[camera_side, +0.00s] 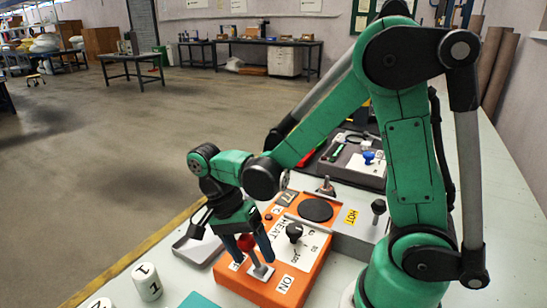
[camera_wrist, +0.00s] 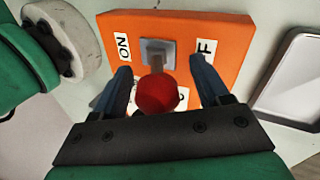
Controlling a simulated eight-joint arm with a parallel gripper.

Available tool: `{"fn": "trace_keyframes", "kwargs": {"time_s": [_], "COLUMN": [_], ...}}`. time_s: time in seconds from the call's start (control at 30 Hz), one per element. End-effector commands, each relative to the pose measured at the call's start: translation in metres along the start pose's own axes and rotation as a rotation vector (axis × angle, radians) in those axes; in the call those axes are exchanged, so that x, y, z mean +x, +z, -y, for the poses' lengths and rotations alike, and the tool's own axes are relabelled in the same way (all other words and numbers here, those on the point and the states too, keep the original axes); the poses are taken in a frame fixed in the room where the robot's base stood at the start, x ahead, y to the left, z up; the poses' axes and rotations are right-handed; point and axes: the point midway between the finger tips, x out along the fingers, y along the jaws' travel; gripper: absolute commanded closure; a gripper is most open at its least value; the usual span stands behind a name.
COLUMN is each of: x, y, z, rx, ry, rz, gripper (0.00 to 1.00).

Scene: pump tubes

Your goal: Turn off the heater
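The heater is an orange box (camera_side: 316,271) with a "HEAT" label (camera_side: 267,222) and a black knob (camera_side: 294,232). Its switch is a metal lever on a grey plate (camera_side: 261,272), tipped with a red ball (camera_side: 245,242). An "ON" label (camera_side: 286,284) is to the right of the plate; the lever appears to lean left, away from it. In the wrist view, the red ball (camera_wrist: 157,95) is between the fingers of my gripper (camera_wrist: 160,80), with gaps on both sides. The gripper (camera_side: 250,248) is open. The "OFF" label (camera_wrist: 206,47) is partly hidden by a finger.
A grey tray (camera_side: 195,248) lies to the left. White numbered cylinders (camera_side: 147,282) stand at the front left, near the yellow-striped table edge (camera_side: 130,254).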

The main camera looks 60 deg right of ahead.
Motion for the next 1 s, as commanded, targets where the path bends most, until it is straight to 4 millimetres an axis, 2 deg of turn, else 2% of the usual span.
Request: {"fn": "trace_keyframes", "kwargs": {"time_s": [0.37, 0.7, 1.0], "x": [-0.004, -0.044, -0.056], "y": [0.0, 0.0, 0.0], "z": [0.0, 0.0, 0.0], "rx": [0.001, 0.001, 0.001], "ry": [0.001, 0.001, 0.001], "rz": [-0.001, -0.001, 0.0], "gripper": [0.3, 0.3, 0.3]}}
